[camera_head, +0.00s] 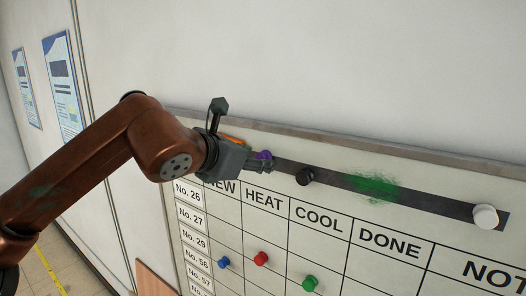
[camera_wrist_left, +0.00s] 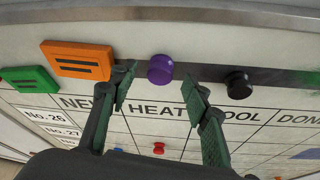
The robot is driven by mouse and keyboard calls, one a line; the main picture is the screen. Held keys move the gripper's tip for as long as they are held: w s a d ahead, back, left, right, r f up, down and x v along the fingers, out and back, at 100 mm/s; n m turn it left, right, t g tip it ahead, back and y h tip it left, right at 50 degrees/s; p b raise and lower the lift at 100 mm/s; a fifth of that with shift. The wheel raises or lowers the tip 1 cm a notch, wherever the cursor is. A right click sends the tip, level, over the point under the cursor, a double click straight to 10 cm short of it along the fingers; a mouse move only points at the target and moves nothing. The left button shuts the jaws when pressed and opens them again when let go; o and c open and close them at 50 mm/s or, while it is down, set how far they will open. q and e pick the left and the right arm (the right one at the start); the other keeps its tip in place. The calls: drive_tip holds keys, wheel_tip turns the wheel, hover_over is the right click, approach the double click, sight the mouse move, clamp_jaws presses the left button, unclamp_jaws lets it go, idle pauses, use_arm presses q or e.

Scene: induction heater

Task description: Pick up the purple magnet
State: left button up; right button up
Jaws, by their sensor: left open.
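The purple magnet (camera_wrist_left: 160,69) is a round knob on the dark magnetic strip along the top of the whiteboard, above the HEAT column. In the head view the purple magnet (camera_head: 264,155) shows just beyond my left gripper's tips. My left gripper (camera_head: 262,164) reaches in from the left at the strip. In the left wrist view the left gripper (camera_wrist_left: 157,84) is open, with one finger to each side of the purple magnet and a gap on both sides. The magnet is on the board, not held. My right gripper is not in view.
On the strip are an orange magnet (camera_wrist_left: 78,60) to the left, a green one (camera_wrist_left: 30,79) farther left, a black magnet (camera_head: 305,176) to the right and a white one (camera_head: 485,216) far right. Blue (camera_head: 223,262), red (camera_head: 261,258) and green (camera_head: 310,283) magnets sit in the grid below.

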use_arm(q)
drive_tip(key=shift+x, duration=0.85)
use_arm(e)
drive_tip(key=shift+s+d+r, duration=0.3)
use_arm(q)
drive_tip(key=shift+c, duration=0.4)
drive_tip(key=shift+s, duration=0.1)
drive_tip(key=shift+c, duration=0.9)
drive_tip(key=c, duration=0.7)
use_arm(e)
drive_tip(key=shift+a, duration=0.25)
use_arm(q)
drive_tip(key=shift+a, duration=0.1)
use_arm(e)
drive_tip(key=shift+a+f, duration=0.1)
